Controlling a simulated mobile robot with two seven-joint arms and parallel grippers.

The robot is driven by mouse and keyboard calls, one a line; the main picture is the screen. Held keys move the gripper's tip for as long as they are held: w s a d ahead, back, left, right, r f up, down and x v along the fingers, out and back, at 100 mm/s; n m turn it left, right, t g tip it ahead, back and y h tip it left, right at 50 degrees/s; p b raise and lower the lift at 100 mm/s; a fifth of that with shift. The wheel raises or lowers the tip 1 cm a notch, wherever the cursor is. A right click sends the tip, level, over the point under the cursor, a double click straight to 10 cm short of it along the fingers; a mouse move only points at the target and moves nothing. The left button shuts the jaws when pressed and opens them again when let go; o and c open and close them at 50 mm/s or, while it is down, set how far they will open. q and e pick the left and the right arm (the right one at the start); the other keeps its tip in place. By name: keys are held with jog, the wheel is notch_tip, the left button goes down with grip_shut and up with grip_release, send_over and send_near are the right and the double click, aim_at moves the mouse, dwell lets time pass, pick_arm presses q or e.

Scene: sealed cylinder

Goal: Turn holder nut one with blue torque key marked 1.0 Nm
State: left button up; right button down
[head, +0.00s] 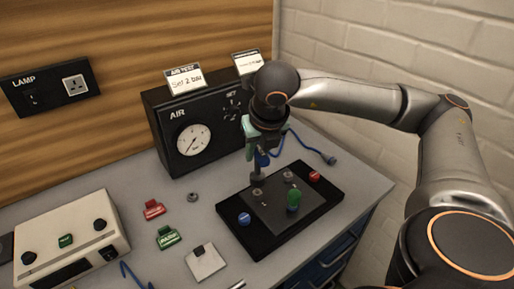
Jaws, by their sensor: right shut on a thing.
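My right gripper (257,150) points down over the black holder plate (238,240) and is shut on a blue key (262,159). The marking on the key cannot be read. A grey shaft below the gripper reaches down to a small round nut (257,191) at the left rear of the holder's grey block (272,211). I cannot tell whether the shaft touches the nut. A green knob (293,199), a blue piece (244,219) and a red piece (314,176) also sit on the holder. My left gripper is not in view.
A black AIR box (175,150) with a gauge stands behind the gripper. A red key (153,209), a green key (168,237), a grey ring (193,197) and a white square piece (205,262) lie left of the holder. A blue cable (312,150) lies behind it.

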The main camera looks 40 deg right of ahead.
aim_at(257, 173)
jog(key=shift+f+b, duration=0.7)
jog(key=shift+f, duration=0.8)
jog(key=shift+b, duration=0.55)
jog(key=shift+f+b, duration=0.45)
jog(key=shift+b, duration=0.05)
jog(key=shift+f+b, duration=0.55)
jog(key=shift+b, duration=0.1)
